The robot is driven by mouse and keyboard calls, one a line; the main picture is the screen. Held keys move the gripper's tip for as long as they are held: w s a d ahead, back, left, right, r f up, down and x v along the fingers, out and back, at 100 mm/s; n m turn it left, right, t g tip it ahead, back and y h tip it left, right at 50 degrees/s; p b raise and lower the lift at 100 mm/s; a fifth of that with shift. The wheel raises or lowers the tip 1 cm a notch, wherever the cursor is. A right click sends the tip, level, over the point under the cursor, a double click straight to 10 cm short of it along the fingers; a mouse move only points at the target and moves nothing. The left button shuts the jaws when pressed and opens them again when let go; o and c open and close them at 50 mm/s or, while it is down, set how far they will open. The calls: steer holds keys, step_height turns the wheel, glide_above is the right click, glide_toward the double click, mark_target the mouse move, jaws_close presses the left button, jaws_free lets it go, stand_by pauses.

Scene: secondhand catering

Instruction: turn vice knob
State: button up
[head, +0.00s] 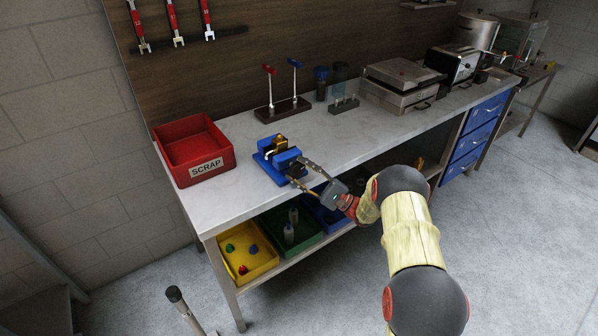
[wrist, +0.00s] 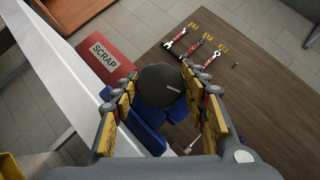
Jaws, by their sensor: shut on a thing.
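A blue vice (head: 268,156) with a yellowish piece at its jaws sits near the front edge of the metal bench. My gripper (head: 305,173) reaches it from the front right. In the wrist view, a round dark knob (wrist: 160,86) sits between the fingertips of my gripper (wrist: 161,92), with blue vice parts (wrist: 148,133) behind it. The fingers are shut on the knob from both sides. In the head view the knob is largely hidden by the fingers.
A red SCRAP bin (head: 192,150) stands left of the vice. A rack with red and blue levers (head: 283,109) is behind it. Yellow (head: 246,266) and green (head: 290,240) bins sit on the lower shelf. Wrenches (head: 174,22) hang on the wooden board. Bare bench top lies right of the vice.

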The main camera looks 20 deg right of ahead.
steer(key=shift+s+f, duration=0.1)
steer(key=shift+f, duration=0.15)
steer(key=o, duration=1.2)
steer(key=shift+r, duration=0.2)
steer(key=shift+c, duration=0.2)
steer(key=v, duration=1.2)
